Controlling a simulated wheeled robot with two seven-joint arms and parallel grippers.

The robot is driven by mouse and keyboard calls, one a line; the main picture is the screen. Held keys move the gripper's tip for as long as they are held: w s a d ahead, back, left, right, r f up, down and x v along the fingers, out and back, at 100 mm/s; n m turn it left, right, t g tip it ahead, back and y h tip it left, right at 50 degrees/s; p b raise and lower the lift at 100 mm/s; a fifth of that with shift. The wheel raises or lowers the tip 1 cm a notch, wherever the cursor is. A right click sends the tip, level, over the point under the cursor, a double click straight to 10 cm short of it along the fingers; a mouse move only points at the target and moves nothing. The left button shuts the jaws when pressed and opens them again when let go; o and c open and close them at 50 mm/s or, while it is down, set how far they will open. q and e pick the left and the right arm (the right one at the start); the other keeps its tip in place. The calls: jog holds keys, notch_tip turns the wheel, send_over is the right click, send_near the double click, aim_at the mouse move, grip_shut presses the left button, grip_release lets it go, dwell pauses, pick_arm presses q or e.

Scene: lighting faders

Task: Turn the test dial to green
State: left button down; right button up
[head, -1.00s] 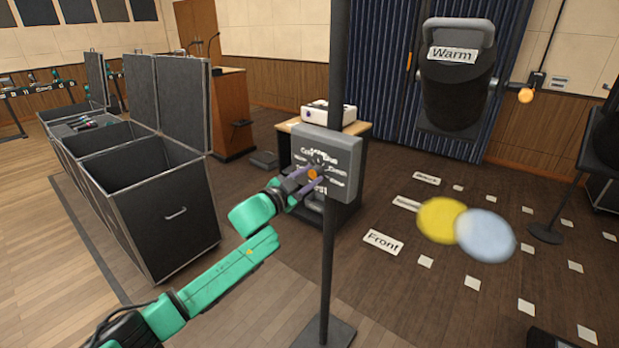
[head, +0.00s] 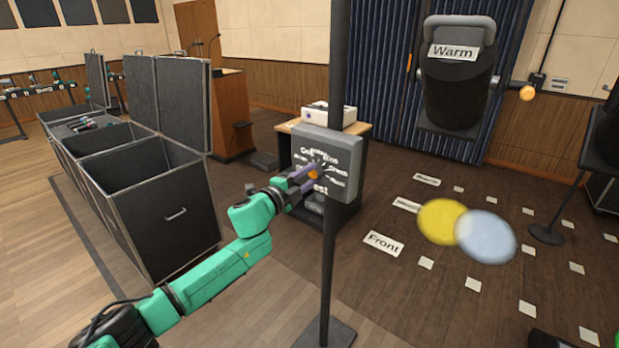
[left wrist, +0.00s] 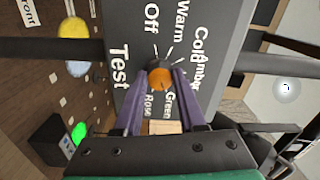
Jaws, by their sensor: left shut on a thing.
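The test dial (left wrist: 160,77) has an orange face and sits on a grey panel (head: 350,165) fixed to a dark upright pole. In the left wrist view the panel carries the words Test, Off, Warm, Cold, Amber, Green and Rose around the dial. My left gripper (left wrist: 157,82) is shut on the dial, with one purple finger on each side. The dial's pointer is hidden or too small to read. A green light (left wrist: 78,132) glows on a dark box in the left wrist view. My right gripper is not in view.
A black lamp labelled Warm (head: 455,85) hangs to the right of the pole (head: 330,265). Open black cases (head: 165,215) stand at left. A white projector (head: 328,115) sits on a cabinet behind the panel. Yellow and pale blue discs (head: 485,237) show over the floor.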

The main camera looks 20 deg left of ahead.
pick_arm(q)
jog(key=shift+d+f+m, duration=0.1)
jog(key=shift+f+m, duration=0.1)
jog(key=shift+m, duration=0.3)
jog(key=c, duration=0.6)
grip_release()
jog(key=shift+o, duration=0.6)
jog(key=shift+r, duration=0.15)
jog(key=b+v, duration=0.5)
jog(key=v, duration=0.9)
jog(key=shift+s, duration=0.35)
